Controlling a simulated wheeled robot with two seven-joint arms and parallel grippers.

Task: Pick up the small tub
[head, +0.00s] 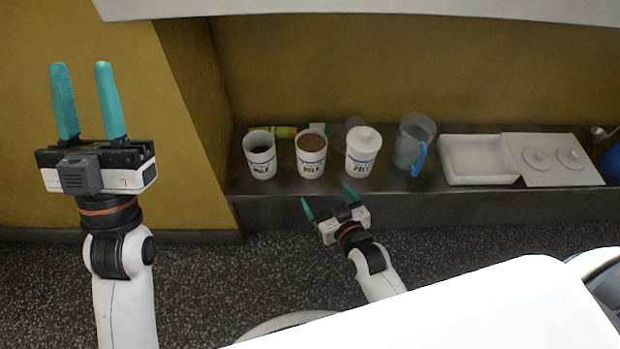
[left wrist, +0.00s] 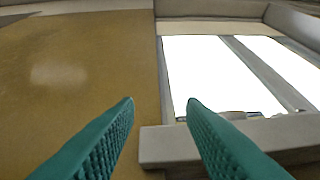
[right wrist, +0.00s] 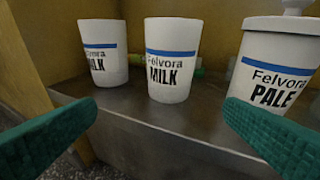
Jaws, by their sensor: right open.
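Three white tubs with a blue band stand upright in a row on a metal shelf (head: 290,186). The left tub (head: 261,163) holds something dark, and the middle tub (head: 311,164) something brown; the right tub (head: 361,158) has a white knobbed lid. In the right wrist view the middle tub (right wrist: 172,60) reads "Felvora MILK", the right tub (right wrist: 275,70) "Felvora PALE". I cannot tell which is the small tub. My right gripper (head: 328,199) is open and empty in front of the shelf, apart from the tubs. My left gripper (head: 82,66) is open, raised and empty at the far left.
A clear jug (head: 411,143) with a blue handle stands right of the tubs. Further right are a white tray (head: 480,178) and a white board (head: 552,178) with two round knobbed pieces. A green and orange item (head: 284,132) lies behind the tubs. An overhead white panel (head: 400,8) crosses the top.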

